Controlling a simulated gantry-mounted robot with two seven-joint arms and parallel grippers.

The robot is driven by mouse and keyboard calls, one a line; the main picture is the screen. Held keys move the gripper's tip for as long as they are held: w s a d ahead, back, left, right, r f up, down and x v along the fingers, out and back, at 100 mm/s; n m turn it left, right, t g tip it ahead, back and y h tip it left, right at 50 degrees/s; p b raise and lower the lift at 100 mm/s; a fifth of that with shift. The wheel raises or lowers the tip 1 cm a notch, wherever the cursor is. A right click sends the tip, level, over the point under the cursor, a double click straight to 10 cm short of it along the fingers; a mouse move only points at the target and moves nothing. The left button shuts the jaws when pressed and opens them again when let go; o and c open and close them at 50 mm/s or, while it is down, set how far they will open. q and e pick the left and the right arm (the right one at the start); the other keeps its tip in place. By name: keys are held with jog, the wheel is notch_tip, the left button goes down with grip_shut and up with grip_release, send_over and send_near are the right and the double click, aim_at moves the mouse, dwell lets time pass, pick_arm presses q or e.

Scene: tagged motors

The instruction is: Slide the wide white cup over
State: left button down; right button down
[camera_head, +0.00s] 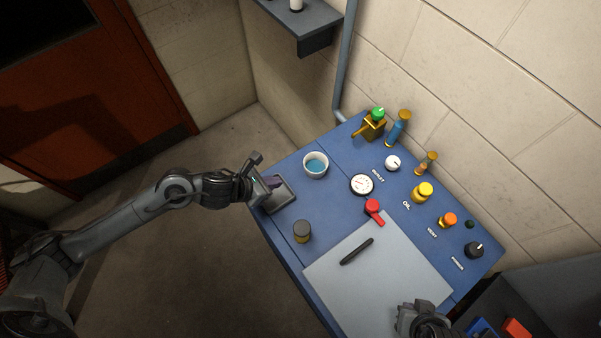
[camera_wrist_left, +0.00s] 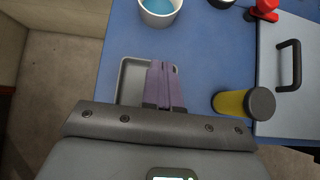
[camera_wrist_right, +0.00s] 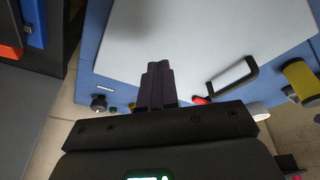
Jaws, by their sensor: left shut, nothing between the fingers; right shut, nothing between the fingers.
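The wide white cup (camera_head: 316,164) stands upright on the blue bench top, with blue inside it. It also shows at the top of the left wrist view (camera_wrist_left: 159,10). My left gripper (camera_head: 273,183) is shut and empty above a small grey tray (camera_head: 281,197), left of the cup and apart from it. In the left wrist view its purple fingers (camera_wrist_left: 165,84) are together, with the cup beyond them. My right gripper is at the bottom of the head view; its fingers (camera_wrist_right: 157,82) are shut and empty over the pale panel in the right wrist view.
A dark-lidded yellow jar (camera_head: 302,231) stands near the bench's left edge. A gauge (camera_head: 361,184) and a red-handled valve (camera_head: 373,207) lie right of the cup. The pale panel (camera_head: 399,277) has a black handle (camera_head: 356,251). Several knobs and bottles line the wall side.

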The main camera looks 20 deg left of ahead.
aim_at(309, 173)
pick_arm(q)
jog(key=x, duration=0.8)
jog(key=shift+w+d+r+p, duration=0.2)
jog(key=shift+w+d+p, duration=0.4)
jog(key=shift+w, duration=0.3)
jog(key=shift+w+d+f, duration=0.1)
jog(key=shift+w+d, duration=0.3)
jog(key=shift+w, duration=0.25)
